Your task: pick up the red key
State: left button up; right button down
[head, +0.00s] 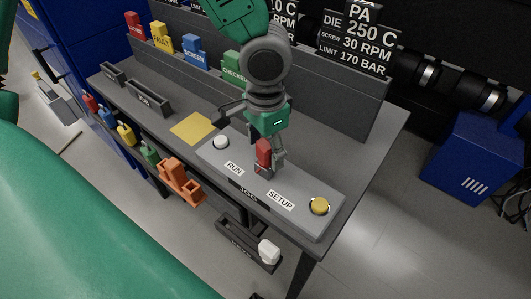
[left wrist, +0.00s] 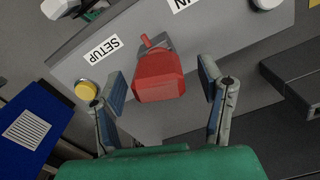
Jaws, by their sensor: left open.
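The red key (head: 263,152) stands upright in a switch on the grey console (head: 215,152), between the RUN and SETUP labels. My left gripper (head: 268,148) comes down from above in the head view, its fingers around the red key. In the left wrist view the red key (left wrist: 158,77) sits between the two spread fingertips (left wrist: 163,84), with a gap on each side. The gripper is open and holds nothing. My right gripper is not in view.
The console has a white button (head: 221,142) and a yellow button (head: 319,206). A yellow square (head: 193,128) lies left of it. Red, yellow, blue and green tagged blocks stand on the back ledge. Orange and coloured items hang along the front edge. A blue box (head: 472,160) is at right.

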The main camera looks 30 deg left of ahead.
pick_arm(q)
jog(key=shift+d+f, duration=0.1)
jog(key=shift+f, duration=0.1)
jog(key=shift+d+r, duration=0.1)
jog(key=c, duration=1.1)
jog(key=shift+s+a, duration=0.1)
jog(key=shift+a, duration=0.2)
jog(key=shift+c, duration=1.2)
